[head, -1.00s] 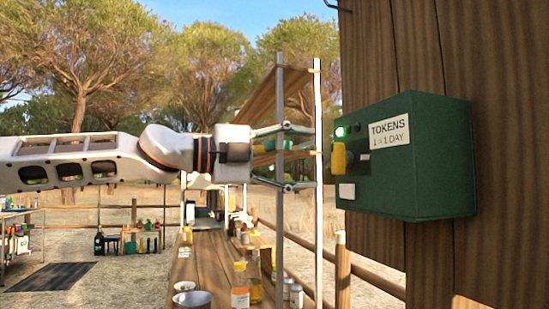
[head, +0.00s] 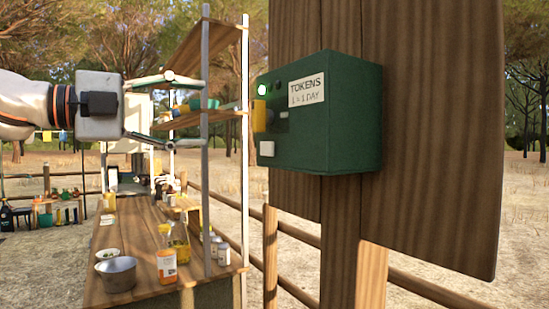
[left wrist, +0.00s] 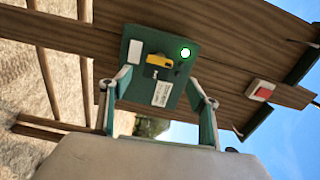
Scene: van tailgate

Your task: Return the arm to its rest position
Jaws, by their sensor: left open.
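My left gripper (head: 171,110) is open and empty in the head view, its two thin fingers spread one above the other and pointing right. A clear gap separates it from the green token box (head: 330,118), which is fixed to a wooden board. My right gripper is in neither view.
Metal posts (head: 206,190) with wooden shelves stand behind the gripper. Below is a wooden counter (head: 140,232) with bottles, a metal pot (head: 117,274) and a bowl. A red-and-white switch (left wrist: 260,91) is on the board in the left wrist view. A rail fence runs behind.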

